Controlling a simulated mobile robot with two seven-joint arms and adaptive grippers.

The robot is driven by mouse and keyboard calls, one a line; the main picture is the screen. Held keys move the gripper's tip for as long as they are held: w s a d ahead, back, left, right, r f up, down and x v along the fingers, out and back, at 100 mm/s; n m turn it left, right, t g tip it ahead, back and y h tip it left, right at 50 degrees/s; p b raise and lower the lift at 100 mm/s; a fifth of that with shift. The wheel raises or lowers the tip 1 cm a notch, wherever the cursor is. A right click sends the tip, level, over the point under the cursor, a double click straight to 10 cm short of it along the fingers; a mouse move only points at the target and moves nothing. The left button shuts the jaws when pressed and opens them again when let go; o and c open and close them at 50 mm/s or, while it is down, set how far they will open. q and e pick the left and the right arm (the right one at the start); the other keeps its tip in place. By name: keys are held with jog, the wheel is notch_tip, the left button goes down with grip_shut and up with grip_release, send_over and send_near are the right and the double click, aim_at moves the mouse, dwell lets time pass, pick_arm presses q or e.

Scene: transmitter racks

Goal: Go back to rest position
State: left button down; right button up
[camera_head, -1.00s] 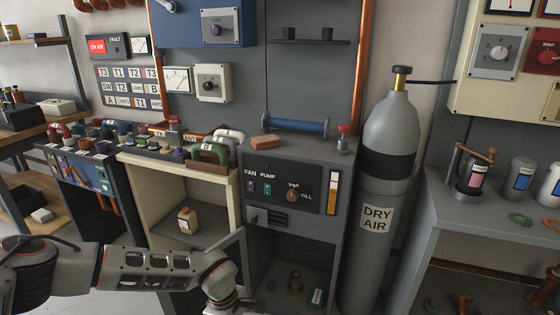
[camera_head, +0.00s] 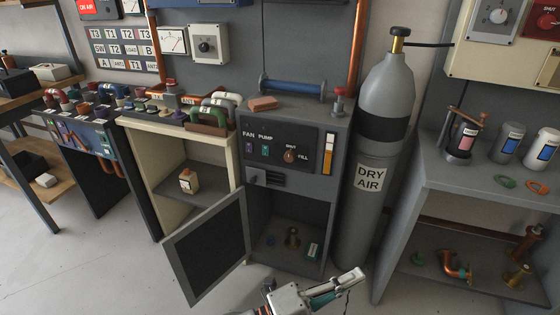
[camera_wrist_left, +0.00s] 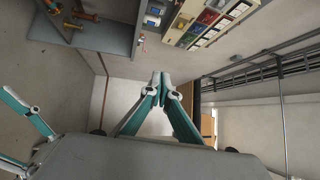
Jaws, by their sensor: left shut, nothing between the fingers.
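My left gripper (camera_head: 340,285) is at the bottom of the head view, in front of the grey pump cabinet (camera_head: 340,140). In the left wrist view its teal fingers (camera_wrist_left: 160,80) meet at the tips with nothing between them. At the left edge of the left wrist view are more teal finger parts (camera_wrist_left: 27,118), which look like my right gripper. They are cut off by the frame, and whether they are open or shut is unclear. My right gripper does not show in the head view.
The cabinet's door (camera_head: 208,248) hangs open to the left, over clear floor. A dry air cylinder (camera_head: 386,100) stands right of the cabinet. A grey bench (camera_head: 470,180) with canisters is at the right. A cream cabinet (camera_head: 143,140) is left.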

pick_arm(q)
jog(key=w+a+f+n+t+y+p, duration=0.1)
jog(key=w+a+f+n+t+y, duration=0.15)
jog(key=a+f+n+y, duration=0.4)
jog(key=w+a+f+n+t+y, duration=0.1)
jog(key=a+f+n+t+y, duration=0.2)
jog(key=a+n, duration=0.65)
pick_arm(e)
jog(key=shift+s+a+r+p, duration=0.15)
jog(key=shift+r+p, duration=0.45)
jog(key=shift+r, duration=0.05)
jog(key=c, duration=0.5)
pick_arm(q)
jog(key=s+a+f+n+g+y, duration=0.1)
jog(key=s+a+f+n+y, duration=0.2)
jog(key=a, duration=0.6)
jog(key=s+a+f+n+g+y, duration=0.1)
jog(key=s+a+f+n+y, duration=0.3)
jog(key=s+a+f+n, duration=0.3)
jog(key=s+a+f, duration=0.2)
jog(key=a+f, duration=0.1)
jog(key=f, duration=0.1)
jog(key=shift+s+n, duration=0.3)
jog(key=shift+n, duration=0.1)
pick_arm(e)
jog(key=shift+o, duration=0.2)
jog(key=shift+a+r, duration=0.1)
